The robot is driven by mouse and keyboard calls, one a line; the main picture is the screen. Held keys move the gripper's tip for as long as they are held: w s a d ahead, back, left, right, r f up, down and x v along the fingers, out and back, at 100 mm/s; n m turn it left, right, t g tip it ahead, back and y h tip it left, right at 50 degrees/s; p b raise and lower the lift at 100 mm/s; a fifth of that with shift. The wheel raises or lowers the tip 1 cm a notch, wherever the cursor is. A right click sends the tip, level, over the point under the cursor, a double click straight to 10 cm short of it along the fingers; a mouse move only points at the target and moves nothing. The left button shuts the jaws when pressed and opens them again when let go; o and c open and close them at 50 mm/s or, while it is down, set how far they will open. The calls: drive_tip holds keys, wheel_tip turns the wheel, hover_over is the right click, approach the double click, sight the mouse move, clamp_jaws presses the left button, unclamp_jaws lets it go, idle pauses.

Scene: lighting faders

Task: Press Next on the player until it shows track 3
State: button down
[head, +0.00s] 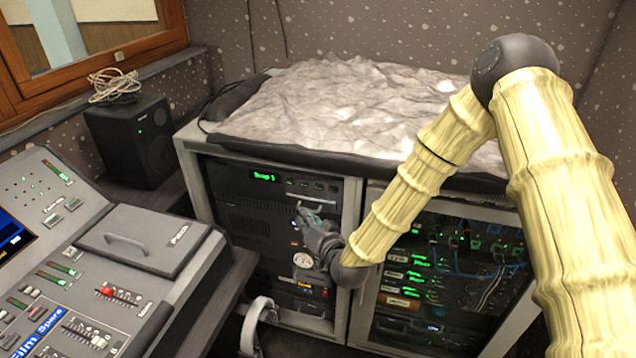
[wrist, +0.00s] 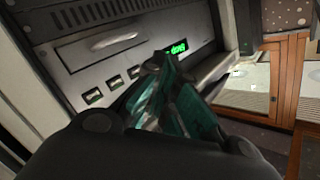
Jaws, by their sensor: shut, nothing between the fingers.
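The player (head: 232,172) is the dark unit at the top of the left rack. Its green display (head: 265,176) is lit; it reads as a short word and a digit, perhaps 1, too small to be sure. A row of small buttons (head: 305,184) runs to the right of the display. In the wrist view, the buttons (wrist: 115,83) and part of the display (wrist: 178,50) show, with the text upside down. My gripper (head: 302,207) is shut and empty, its tips close to the player's front. They hide part of the row in the wrist view (wrist: 158,64); I cannot tell whether they touch a button.
A right rack (head: 440,270) with cables and green lights stands beside the left one. A padded grey cover (head: 330,110) lies on top. The mixing desk (head: 130,290) and a black speaker (head: 132,140) are at left. Headphones (head: 258,320) hang low in front.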

sight(318, 187)
drive_tip(key=shift+w, duration=0.1)
drive_tip(key=shift+w+d+b, duration=0.1)
drive_tip(key=shift+w+d, duration=0.35)
drive_tip(key=shift+w, duration=0.9)
drive_tip(key=shift+w+d+b, duration=0.15)
drive_tip(key=shift+w+d, duration=0.35)
drive_tip(key=shift+w, duration=0.85)
drive_tip(key=shift+w+d+b, duration=0.1)
drive_tip(key=shift+w+d, duration=0.35)
drive_tip(key=shift+w, duration=0.9)
drive_tip(key=shift+w, duration=0.2)
drive_tip(key=shift+w+d, duration=0.1)
drive_tip(key=shift+w, duration=0.15)
drive_tip(key=shift+w+d+b, duration=0.1)
drive_tip(key=shift+w+b, duration=0.2)
drive_tip(key=shift+b, duration=0.05)
drive_tip(key=shift+s, duration=0.15)
drive_tip(key=shift+s+a, duration=0.2)
drive_tip(key=shift+s, duration=0.4)
